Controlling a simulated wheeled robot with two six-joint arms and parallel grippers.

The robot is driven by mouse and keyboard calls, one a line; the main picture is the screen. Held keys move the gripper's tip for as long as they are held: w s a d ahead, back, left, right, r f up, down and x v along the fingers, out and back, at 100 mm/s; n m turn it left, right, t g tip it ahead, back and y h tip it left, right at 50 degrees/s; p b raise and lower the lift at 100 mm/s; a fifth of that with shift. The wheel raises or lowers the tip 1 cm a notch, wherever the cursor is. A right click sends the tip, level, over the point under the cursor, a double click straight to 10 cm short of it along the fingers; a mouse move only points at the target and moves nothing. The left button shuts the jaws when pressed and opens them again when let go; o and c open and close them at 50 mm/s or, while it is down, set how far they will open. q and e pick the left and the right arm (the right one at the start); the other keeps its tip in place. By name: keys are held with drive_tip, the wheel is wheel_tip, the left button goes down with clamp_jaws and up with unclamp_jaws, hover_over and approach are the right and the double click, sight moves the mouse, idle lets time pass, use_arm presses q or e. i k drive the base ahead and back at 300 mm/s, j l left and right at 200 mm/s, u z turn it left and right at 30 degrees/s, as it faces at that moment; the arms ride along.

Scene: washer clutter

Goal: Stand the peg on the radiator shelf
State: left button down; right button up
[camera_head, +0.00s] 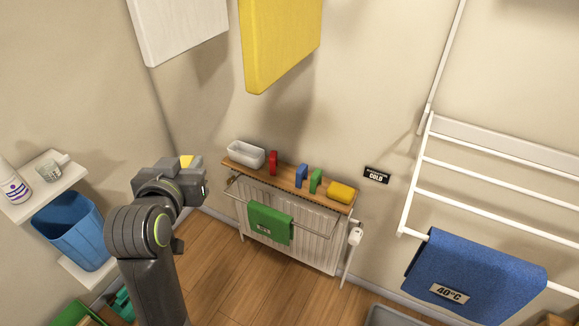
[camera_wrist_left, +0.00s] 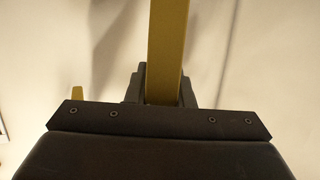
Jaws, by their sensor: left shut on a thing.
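My left gripper (camera_head: 191,170) is raised in front of the wall, to the left of the radiator shelf (camera_head: 283,179) and apart from it. It is shut on a yellow peg (camera_head: 186,161), mostly hidden by the gripper in the head view. In the left wrist view the peg (camera_wrist_left: 167,50) is a long, straight yellow bar held between the fingers. The wooden shelf lies over the white radiator (camera_head: 307,222). My right gripper is not in view.
The shelf holds a grey tray (camera_head: 246,154), red (camera_head: 273,162), blue (camera_head: 301,175) and green (camera_head: 316,181) upright blocks, and a yellow item (camera_head: 341,192) lying at the right end. The red and blue blocks have a bare gap between them. A green towel (camera_head: 269,222) hangs below.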

sight(291, 176)
drive_tip(key=i+j+z, duration=0.2)
drive_tip(key=z, duration=0.25)
drive_tip(key=i+j+z, duration=0.6)
drive_tip(key=j+z, duration=0.3)
drive_tip(key=l, duration=0.1)
